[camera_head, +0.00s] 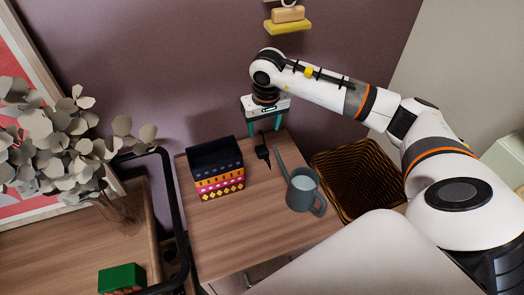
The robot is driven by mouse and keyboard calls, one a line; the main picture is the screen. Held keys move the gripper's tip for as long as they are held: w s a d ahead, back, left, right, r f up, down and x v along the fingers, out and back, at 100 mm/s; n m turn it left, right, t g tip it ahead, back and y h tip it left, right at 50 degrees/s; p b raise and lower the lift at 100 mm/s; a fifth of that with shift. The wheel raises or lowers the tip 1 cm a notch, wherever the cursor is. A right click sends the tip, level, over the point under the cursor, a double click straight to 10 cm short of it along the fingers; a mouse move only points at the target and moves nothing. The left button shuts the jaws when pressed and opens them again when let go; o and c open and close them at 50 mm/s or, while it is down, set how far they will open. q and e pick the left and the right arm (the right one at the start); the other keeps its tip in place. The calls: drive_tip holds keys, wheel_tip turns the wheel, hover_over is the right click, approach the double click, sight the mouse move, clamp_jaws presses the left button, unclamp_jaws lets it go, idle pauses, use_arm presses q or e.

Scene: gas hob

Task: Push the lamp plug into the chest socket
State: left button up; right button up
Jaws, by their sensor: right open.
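A small black plug-like piece (262,152) with a thin dark cord sits at the back of the wooden chest top (222,240). I take it for the lamp plug, but it is too small to be sure. My right gripper (264,130) points down just above and behind it, its two teal fingers spread apart on either side of the cord. I cannot see anything between the fingers being gripped. I cannot make out the socket or the lamp. My left gripper is not in view.
A patterned box (218,181) stands left of the plug, and a grey watering can (303,190) stands to its right. A wicker basket (350,165) is beyond the chest's right side. A leafy plant (75,130) and a green box (121,279) are at left. The chest's front is clear.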

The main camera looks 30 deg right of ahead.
hover_over(262, 149)
drive_tip(key=shift+s+f, duration=0.15)
drive_tip(key=shift+f, duration=1.25)
drive_tip(key=shift+s+f, duration=0.15)
drive_tip(key=shift+f, duration=1.2)
drive_tip(key=shift+w+f+p, duration=0.15)
drive_tip(key=shift+f+p, duration=0.1)
drive_tip(key=shift+f, duration=1.05)
drive_tip(key=shift+w+f+p, duration=0.1)
drive_tip(key=shift+f+p, duration=0.15)
drive_tip(key=shift+f, duration=1.05)
drive_tip(key=shift+c, duration=0.4)
drive_tip(key=c, duration=0.9)
drive_tip(key=shift+r, duration=0.1)
drive_tip(key=shift+c, duration=0.2)
wheel_tip(262, 149, up, 10)
drive_tip(key=shift+b, duration=0.3)
